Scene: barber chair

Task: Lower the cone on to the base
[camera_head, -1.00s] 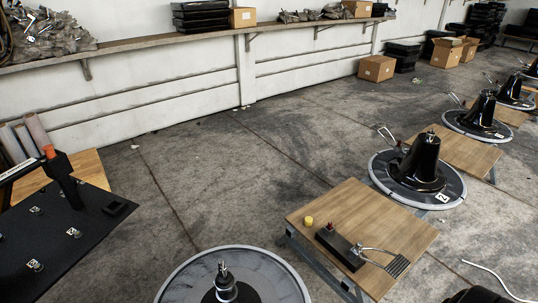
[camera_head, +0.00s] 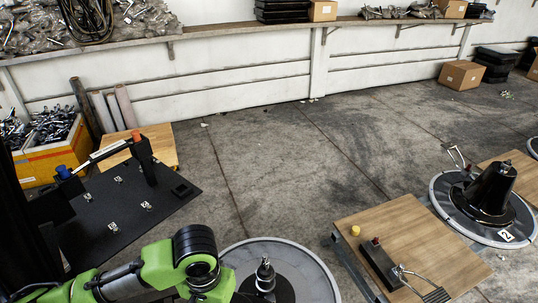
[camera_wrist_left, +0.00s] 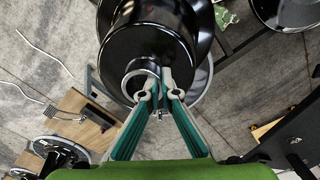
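The base is a round grey disc (camera_head: 318,270) with a dark hub and an upright metal post (camera_head: 265,272) at the bottom of the head view. My green left arm enters from the lower left, beside the disc. Its gripper and the held cone are outside the head view. In the left wrist view, the teal fingers of my left gripper (camera_wrist_left: 159,92) are close together at the metal-ringed end of the glossy black cone (camera_wrist_left: 150,45), apparently pinching its rim. The cone's far end is cut off by the frame. My right gripper is not in view.
A wooden board (camera_head: 420,245) with a pedal and a yellow cap lies right of the base. Another disc (camera_head: 450,212) carrying a mounted black cone stands beyond it. A black table (camera_head: 85,235) with small fittings stands at left. Open concrete floor lies behind the base.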

